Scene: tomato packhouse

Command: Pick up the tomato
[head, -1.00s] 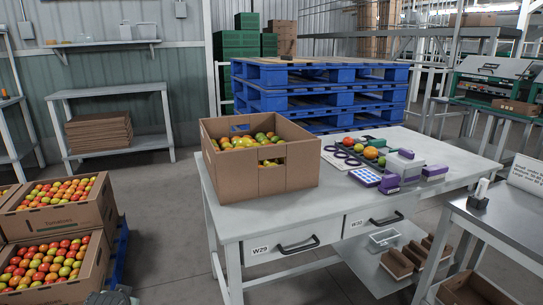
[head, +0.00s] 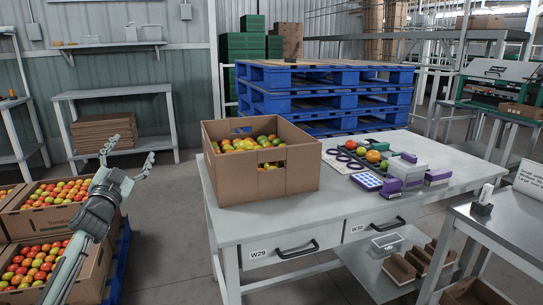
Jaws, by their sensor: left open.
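Several tomatoes, yellow, orange and green, lie in an open brown cardboard box (head: 237,182) on the grey worktable. A few loose tomatoes, including a red one (head: 350,145), an orange one (head: 373,156) and a green one, sit on the table to the right of the box. More red, orange and green tomatoes (head: 40,262) fill the cartons at the lower left. My left gripper (head: 128,149) is open and empty, with its fingers spread, in front of the left cartons and well left of the table box. My right gripper is not in view.
The grey worktable (head: 290,224) has a bare front edge. A purple-and-white device (head: 406,176), a keypad (head: 367,181) and rings stand right of the box. Blue pallets (head: 290,98) are stacked behind. A grey side table (head: 510,230) stands at the right.

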